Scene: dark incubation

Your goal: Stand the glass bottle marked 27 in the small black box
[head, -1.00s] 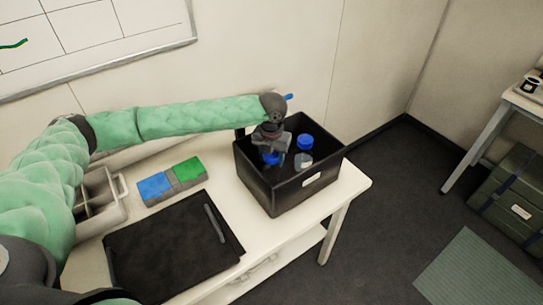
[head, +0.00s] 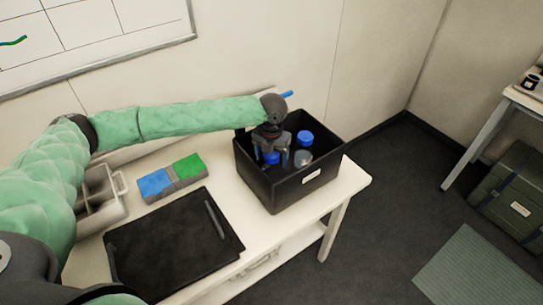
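The small black box (head: 283,194) stands open at the right end of the white table. My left gripper (head: 271,160) points down inside it, at its left side. Its two fingers are spread, one on each side of a blue-capped bottle (head: 271,158). The bottle looks upright, but its body and any number are hidden by the gripper and the box wall. Another blue-capped bottle (head: 304,138) and a grey-topped one (head: 303,158) stand in the box to the right. I cannot read a 27 on any of them. My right gripper is out of view.
A black mat (head: 165,255) with a dark pen-like stick (head: 215,219) lies at the front of the white table (head: 338,190). A blue and green block rack (head: 172,180) and a pale divided caddy (head: 122,205) are left of the box. A wall rises behind.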

